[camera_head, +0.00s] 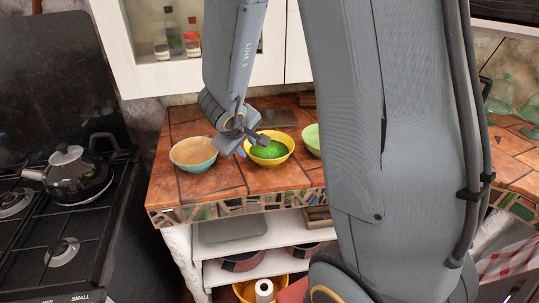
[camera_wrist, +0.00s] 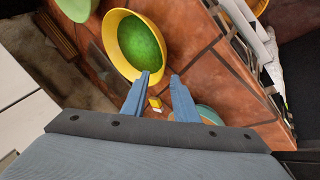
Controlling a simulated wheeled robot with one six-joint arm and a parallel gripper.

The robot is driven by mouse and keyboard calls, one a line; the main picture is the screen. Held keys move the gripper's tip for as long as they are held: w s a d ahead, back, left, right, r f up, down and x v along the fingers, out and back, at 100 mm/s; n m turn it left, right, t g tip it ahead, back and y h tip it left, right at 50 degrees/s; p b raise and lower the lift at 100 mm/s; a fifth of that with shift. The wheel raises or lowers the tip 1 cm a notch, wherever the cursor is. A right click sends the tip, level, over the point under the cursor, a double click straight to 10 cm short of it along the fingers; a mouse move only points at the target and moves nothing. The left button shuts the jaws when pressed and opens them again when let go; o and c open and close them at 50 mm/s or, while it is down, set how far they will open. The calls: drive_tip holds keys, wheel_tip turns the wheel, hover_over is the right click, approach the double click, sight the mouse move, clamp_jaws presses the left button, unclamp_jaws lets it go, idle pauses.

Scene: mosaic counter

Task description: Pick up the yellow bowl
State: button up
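The yellow bowl (camera_head: 274,162) stands upright on the tiled counter in the head view, with a green inside or contents. In the wrist view the yellow bowl (camera_wrist: 110,42) lies above and left of the fingertips. My gripper (camera_head: 248,141) is at the left side of the bowl, its fingers overlapping the rim in the head view. In the wrist view my gripper (camera_wrist: 160,78) is open, and the left fingertip overlaps the bowl's near edge. I cannot tell whether it touches.
A teal bowl (camera_head: 195,165) with a tan inside stands left of the yellow one. A pale green bowl (camera_head: 311,140) stands to its right, partly behind my arm. A stove with a kettle (camera_head: 75,174) is at left.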

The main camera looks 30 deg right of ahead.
drive_tip(key=b+x, duration=0.2)
drive_tip(key=x, duration=0.5)
drive_tip(key=shift+s+a+f+b, duration=0.1)
drive_tip(key=shift+b, duration=0.25)
clamp_jaws()
